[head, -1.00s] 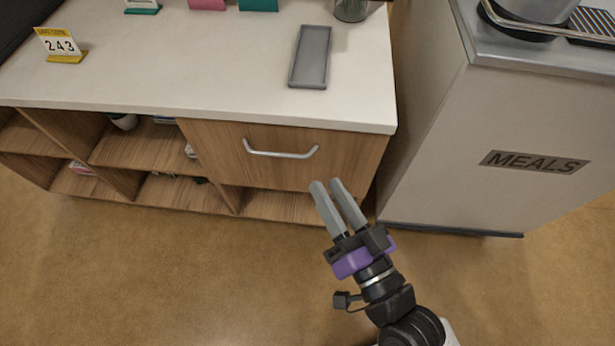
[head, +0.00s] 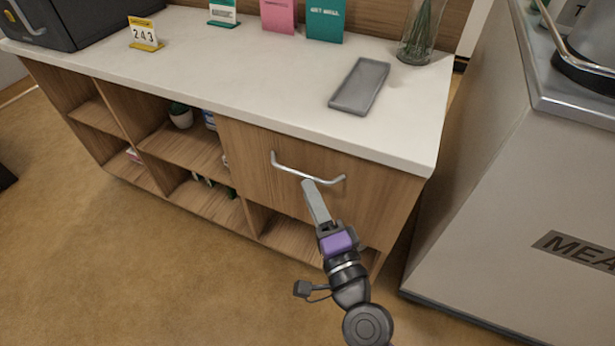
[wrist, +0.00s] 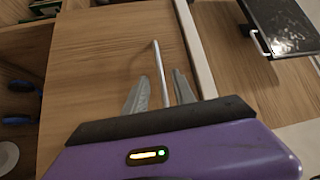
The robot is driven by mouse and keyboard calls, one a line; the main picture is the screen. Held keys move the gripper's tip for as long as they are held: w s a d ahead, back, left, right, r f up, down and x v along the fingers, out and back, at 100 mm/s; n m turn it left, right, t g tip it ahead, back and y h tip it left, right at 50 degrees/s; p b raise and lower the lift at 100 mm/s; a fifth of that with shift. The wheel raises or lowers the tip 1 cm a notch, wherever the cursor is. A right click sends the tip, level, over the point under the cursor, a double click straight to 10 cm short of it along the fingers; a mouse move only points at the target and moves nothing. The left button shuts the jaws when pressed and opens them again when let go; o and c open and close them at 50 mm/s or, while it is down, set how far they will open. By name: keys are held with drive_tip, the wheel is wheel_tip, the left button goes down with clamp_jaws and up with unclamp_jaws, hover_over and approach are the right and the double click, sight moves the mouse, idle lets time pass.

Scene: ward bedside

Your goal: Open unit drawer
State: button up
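The unit drawer (head: 250,165) has a wooden front under the white countertop and looks closed. Its silver bar handle (head: 308,175) runs across the front. In the wrist view the handle (wrist: 161,70) stands between the two grey fingers of my gripper (wrist: 158,88), which are apart with gaps on both sides. In the head view my gripper (head: 309,182) is at the handle's lower edge, and its fingers overlap so that only one shows clearly. I cannot tell whether a finger touches the handle.
On the white countertop (head: 250,75) are a grey tray (head: 360,86), a 243 sign (head: 145,34), cards and a glass vase (head: 420,30). Open shelves (head: 185,150) lie left of the drawer. A grey meals cart (head: 500,200) stands to the right. Floor in front is clear.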

drive_tip(key=shift+p+x, duration=0.4)
drive_tip(key=shift+x, duration=1.7)
clamp_jaws()
